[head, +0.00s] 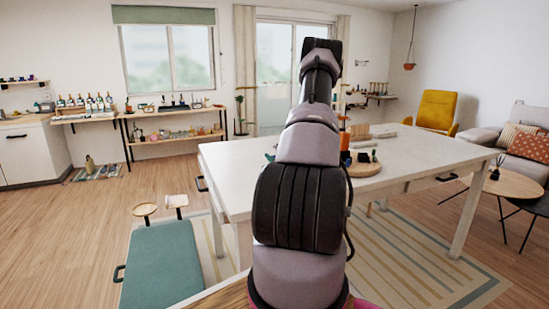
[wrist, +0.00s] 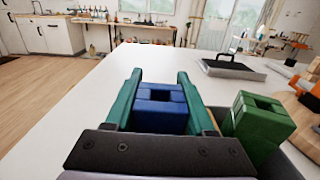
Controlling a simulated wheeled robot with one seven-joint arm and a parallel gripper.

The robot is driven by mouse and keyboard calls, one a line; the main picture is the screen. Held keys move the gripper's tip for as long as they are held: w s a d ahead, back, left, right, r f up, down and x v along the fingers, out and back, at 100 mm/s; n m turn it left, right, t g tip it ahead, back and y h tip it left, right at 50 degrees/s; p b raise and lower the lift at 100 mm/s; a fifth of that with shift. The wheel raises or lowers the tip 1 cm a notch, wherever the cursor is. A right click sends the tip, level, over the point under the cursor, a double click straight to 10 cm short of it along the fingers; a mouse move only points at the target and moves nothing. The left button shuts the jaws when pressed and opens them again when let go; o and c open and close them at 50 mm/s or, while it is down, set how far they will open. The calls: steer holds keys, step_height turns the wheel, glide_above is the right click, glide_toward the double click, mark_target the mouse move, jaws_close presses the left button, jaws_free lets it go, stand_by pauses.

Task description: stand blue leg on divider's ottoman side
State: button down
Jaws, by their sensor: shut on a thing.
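In the wrist view, my gripper (wrist: 160,80) has two teal fingers shut on the blue leg (wrist: 160,99), a blue block with a square hole in its top. It is held over or on the white table (wrist: 95,95); I cannot tell whether its base touches. The teal-topped ottoman (head: 160,264) stands on the floor left of the table in the head view. A grey edge (wrist: 290,158) shows right of my gripper; I cannot tell whether it is the divider. In the head view my arm hides the gripper and the blue leg.
A green block with a square hole (wrist: 258,120) stands close right of my gripper. A pale slab with a black plate and handle (wrist: 228,70) lies beyond. A round wooden board (head: 366,170) carries small items. The table's left part is clear.

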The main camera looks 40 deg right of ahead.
steer(key=shift+f, duration=0.2)
steer(key=shift+c, duration=1.2)
jaws_free()
steer(key=shift+r, duration=0.15)
